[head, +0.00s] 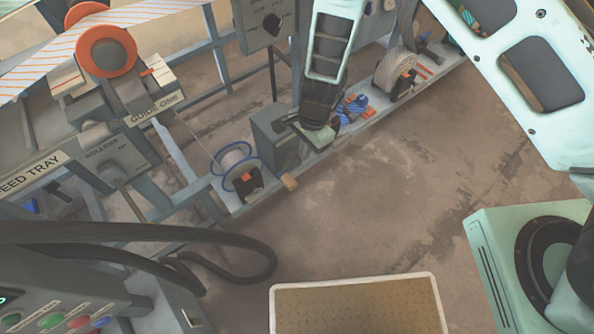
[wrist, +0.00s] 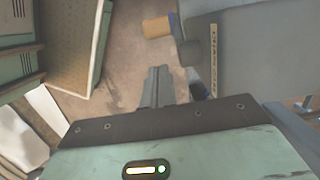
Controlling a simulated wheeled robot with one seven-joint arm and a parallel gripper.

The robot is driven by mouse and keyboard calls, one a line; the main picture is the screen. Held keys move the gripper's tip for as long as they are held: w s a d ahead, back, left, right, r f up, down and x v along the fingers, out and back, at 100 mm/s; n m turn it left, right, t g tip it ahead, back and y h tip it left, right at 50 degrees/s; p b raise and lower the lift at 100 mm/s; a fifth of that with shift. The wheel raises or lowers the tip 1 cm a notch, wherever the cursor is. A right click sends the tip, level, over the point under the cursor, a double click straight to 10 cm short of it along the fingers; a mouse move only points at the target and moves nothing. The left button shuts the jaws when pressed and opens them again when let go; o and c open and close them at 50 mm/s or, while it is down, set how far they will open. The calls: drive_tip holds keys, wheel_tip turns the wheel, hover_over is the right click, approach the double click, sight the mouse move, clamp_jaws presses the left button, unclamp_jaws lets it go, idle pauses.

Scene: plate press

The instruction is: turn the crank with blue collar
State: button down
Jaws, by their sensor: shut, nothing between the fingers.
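The crank's tan handle (wrist: 157,27) shows in the wrist view, with a narrow blue collar (wrist: 175,25) at its right end beside a grey arm piece (wrist: 190,50). In the head view the same tan handle (head: 290,181) sticks out low beside a grey box (head: 270,135); its collar is too small to make out there. My gripper (wrist: 157,72) is shut and empty. Its fingertips are apart from the handle, just below it in the wrist picture. In the head view my gripper (head: 318,138) is beside the grey box, its fingers mostly hidden by the wrist.
A spool with blue rims (head: 238,167) stands left of the box. Blue-striped parts (head: 352,108) and a pale reel (head: 394,73) sit along the rail to the right. A white-rimmed tan panel (head: 355,278) lies at the bottom. The floor between is clear.

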wheel_tip(320, 180, down, 10)
drive_tip(key=s+a+b, duration=0.1)
drive_tip(key=a, duration=0.1)
drive_tip(key=shift+f+b, duration=0.15)
drive_tip(key=shift+b, duration=0.25)
drive_tip(key=shift+s+a+g+y+b, duration=0.1)
drive_tip(key=shift+s+g+y+b, duration=0.05)
drive_tip(key=shift+g+y+b, duration=0.55)
idle(0.4)
drive_tip(key=r+g+y+b, duration=0.1)
drive_tip(key=g+y+b, duration=0.1)
drive_tip(key=y, duration=0.1)
drive_tip(key=r+g+y+b, duration=0.1)
drive_tip(key=g+y+b, duration=0.1)
drive_tip(key=y, duration=0.1)
drive_tip(key=r+g+y+b, duration=0.2)
drive_tip(key=y, duration=0.2)
drive_tip(key=shift+s+a+r, duration=0.1)
drive_tip(key=shift+s+a, duration=0.15)
drive_tip(key=shift+a, duration=0.15)
drive_tip(key=shift+d+r, duration=0.15)
idle(0.5)
drive_tip(key=shift+w, duration=0.1)
idle(1.3)
